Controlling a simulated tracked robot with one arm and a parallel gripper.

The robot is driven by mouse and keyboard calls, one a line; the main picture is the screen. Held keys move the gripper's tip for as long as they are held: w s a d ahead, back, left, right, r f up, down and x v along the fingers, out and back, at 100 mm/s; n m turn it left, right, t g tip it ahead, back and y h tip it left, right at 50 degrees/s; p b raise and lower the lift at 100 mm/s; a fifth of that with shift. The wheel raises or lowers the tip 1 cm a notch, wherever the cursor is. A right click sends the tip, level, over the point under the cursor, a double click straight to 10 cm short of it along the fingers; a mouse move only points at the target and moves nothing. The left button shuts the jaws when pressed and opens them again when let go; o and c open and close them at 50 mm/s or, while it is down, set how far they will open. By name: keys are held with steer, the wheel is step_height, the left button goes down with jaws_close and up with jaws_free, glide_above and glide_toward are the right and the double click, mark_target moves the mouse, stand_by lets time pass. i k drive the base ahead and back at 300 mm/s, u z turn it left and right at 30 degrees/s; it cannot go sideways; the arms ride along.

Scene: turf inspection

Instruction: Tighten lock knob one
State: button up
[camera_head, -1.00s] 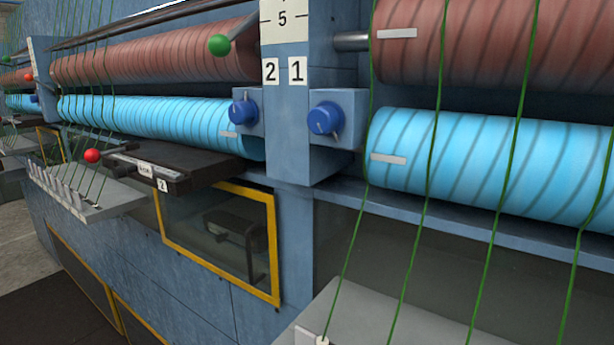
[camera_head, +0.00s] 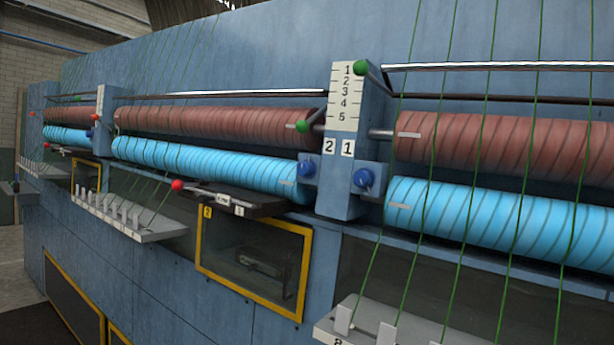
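A blue machine carries a column (camera_head: 344,196) with a number scale and the labels 2 and 1. The blue lock knob (camera_head: 364,178) on a small block right of the column is under label 1. A second blue knob (camera_head: 306,171) is on the left side under label 2. A light pointer mark shows on the right knob in the earlier view; it is too small to read now. My gripper is not in view, and nothing touches the knobs.
Red rollers (camera_head: 520,142) run above blue rollers (camera_head: 500,211) on both sides, with green strands crossing. Green-ended levers (camera_head: 361,68) and a red-ended lever (camera_head: 177,185) stick out. Grey shelves (camera_head: 345,325) project below. A yellow-framed window (camera_head: 250,262) is lower left.

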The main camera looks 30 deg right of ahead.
mark_target(365, 178)
steer(key=u, duration=0.45)
steer(key=k, duration=0.6)
steer(key=u, duration=0.4)
steer(key=i, duration=1)
steer(key=z, duration=1)
steer(key=i, duration=1.15)
steer(key=z, duration=0.85)
